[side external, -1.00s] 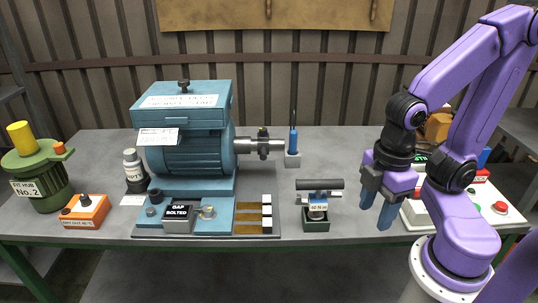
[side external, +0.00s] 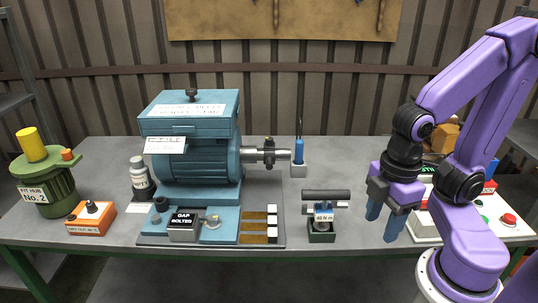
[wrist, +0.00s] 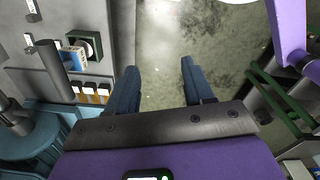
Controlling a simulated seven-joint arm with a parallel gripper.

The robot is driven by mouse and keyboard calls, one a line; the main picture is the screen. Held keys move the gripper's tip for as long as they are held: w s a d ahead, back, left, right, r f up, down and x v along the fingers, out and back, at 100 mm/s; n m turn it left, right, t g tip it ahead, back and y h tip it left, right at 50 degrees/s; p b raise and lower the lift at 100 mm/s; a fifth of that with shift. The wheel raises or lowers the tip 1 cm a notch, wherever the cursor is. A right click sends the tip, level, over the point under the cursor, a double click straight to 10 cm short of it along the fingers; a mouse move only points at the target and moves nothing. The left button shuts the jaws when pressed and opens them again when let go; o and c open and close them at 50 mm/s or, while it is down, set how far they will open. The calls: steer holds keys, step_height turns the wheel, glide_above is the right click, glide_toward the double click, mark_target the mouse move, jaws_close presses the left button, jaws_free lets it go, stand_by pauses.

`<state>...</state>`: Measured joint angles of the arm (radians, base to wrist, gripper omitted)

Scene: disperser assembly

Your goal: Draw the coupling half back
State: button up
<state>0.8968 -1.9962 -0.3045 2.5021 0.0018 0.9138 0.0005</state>
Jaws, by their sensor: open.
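The blue motor (side external: 195,158) stands on a blue base on the bench. A grey shaft with a dark coupling collar (side external: 269,151) sticks out of its right side. Which part of this collar is the coupling half is too small to tell. My gripper (side external: 382,222) is open and empty, pointing down, to the right of the coupling and nearer the front edge, well apart from it. In the wrist view my gripper's two blue fingers (wrist: 158,66) are spread over the floor in front of the bench, with nothing between them.
A dark cylindrical tool (side external: 326,195) with a label sits in a green holder (side external: 321,237) left of my gripper. A blue-handled tool (side external: 299,152) stands in a grey stand behind. A button panel (side external: 508,220) is at the right.

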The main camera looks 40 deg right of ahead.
steer(key=shift+c, duration=0.4)
steer(key=w+a+r+m, duration=0.2)
steer(key=w+m, duration=0.1)
steer(key=w, duration=0.2)
steer(key=w+a+r+m, duration=0.1)
steer(key=w+r+m, duration=0.1)
steer(key=w+m, duration=0.3)
step_height(320, 180, up, 6)
steer(key=f+m+t+y, duration=0.1)
steer(key=m, duration=1.3)
glide_above(270, 161)
steer(key=s+d, duration=0.2)
steer(key=d, duration=0.1)
steer(key=a+f, duration=0.1)
steer(key=f, duration=0.4)
steer(key=w+f, duration=0.1)
steer(key=f, duration=0.5)
steer(key=w+a+f, duration=0.1)
steer(key=f, duration=0.4)
steer(key=shift+a+f, duration=0.2)
steer(key=shift+a, duration=0.1)
jaws_close()
